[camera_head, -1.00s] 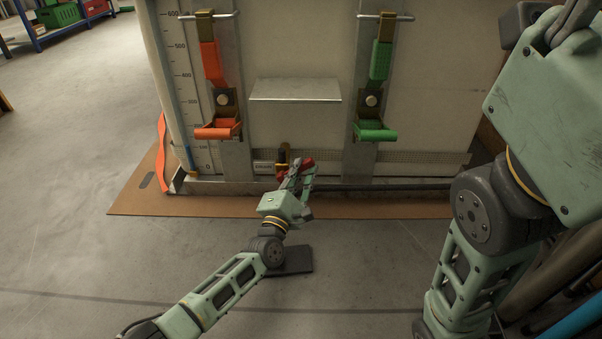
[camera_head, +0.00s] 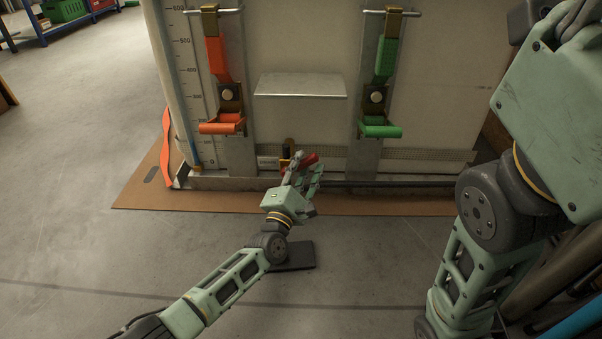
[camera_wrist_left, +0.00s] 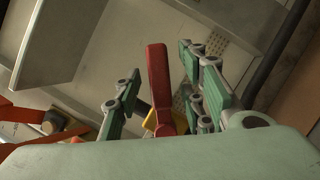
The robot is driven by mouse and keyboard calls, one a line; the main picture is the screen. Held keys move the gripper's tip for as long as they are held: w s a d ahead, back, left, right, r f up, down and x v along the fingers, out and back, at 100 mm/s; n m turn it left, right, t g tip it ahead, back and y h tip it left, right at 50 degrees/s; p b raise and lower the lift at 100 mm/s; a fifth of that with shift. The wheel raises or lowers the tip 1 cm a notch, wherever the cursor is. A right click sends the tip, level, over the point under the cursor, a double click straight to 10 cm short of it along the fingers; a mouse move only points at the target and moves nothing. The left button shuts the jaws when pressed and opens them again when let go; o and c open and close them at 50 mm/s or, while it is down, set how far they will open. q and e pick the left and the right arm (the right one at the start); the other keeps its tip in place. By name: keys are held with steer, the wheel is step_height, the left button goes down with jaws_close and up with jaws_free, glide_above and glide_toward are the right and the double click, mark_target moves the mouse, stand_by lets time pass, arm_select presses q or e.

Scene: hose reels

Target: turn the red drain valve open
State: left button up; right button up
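The red drain valve handle (camera_head: 310,160) is low on the front of the pale tank, beside a yellow and dark fitting (camera_head: 288,150). My left gripper (camera_head: 306,172) is at the valve with its fingers spread. In the left wrist view the red handle (camera_wrist_left: 158,80) stands between the fingers of my left gripper (camera_wrist_left: 160,95), with gaps showing on both sides. The handle's base is hidden behind the gripper body. My right gripper (camera_head: 570,25) is raised at the upper right, partly cut off, so its fingertips do not show.
An orange strap with handle (camera_head: 222,125) and a green one (camera_head: 380,128) hang above the valve. A metal shelf (camera_head: 302,85) juts out between them. A brown board (camera_head: 220,200) lies under the tank. Dark and blue tubes (camera_head: 560,325) lie at lower right.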

arm_select(q)
steer(key=v, duration=1.2)
steer(key=shift+d, duration=0.1)
steer(key=shift+c, duration=0.7)
